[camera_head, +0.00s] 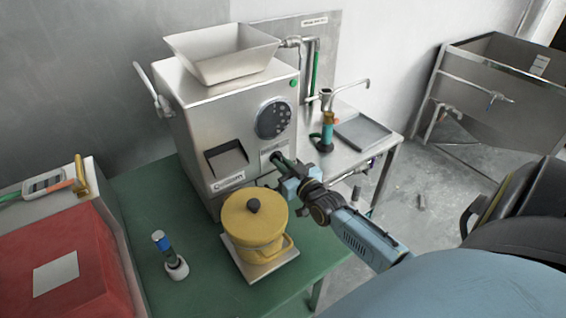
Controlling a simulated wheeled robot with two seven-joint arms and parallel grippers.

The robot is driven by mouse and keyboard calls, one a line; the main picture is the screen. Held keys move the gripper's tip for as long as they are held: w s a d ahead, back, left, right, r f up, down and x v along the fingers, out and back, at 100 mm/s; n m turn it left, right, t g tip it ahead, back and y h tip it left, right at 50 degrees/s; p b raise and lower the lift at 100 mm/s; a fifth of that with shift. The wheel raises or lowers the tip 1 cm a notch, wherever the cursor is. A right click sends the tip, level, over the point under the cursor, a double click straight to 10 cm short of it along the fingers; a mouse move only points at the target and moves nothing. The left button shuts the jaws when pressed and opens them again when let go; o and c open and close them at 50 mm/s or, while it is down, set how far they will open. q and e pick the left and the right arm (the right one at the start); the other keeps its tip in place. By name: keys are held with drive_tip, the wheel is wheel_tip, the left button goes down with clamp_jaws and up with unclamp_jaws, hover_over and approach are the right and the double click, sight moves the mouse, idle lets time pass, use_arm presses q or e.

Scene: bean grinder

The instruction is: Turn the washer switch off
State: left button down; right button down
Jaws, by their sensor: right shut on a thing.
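The washer is a boxy grey metal machine (190,125) with a hopper on top, standing on the green table. My right gripper (286,170) reaches in from the lower right and is shut on this handle. The fingers partly hide the handle, so its exact angle is hard to tell. My left gripper is not in view.
A yellow lidded pot (255,228) stands on a small plate just below and left of my right gripper. A small blue-and-white bottle-like item (170,258) stands left of it. A red box (70,265) is at left. A steel sink (480,90) stands at back right.

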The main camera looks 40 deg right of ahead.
idle(0.5)
drive_tip(key=c, duration=1.5)
unclamp_jaws()
drive_tip(key=s, duration=0.4)
drive_tip(key=s+a, duration=0.1)
drive_tip(key=s, duration=0.8)
drive_tip(key=shift+s+a, duration=0.15)
drive_tip(key=shift+a, duration=0.1)
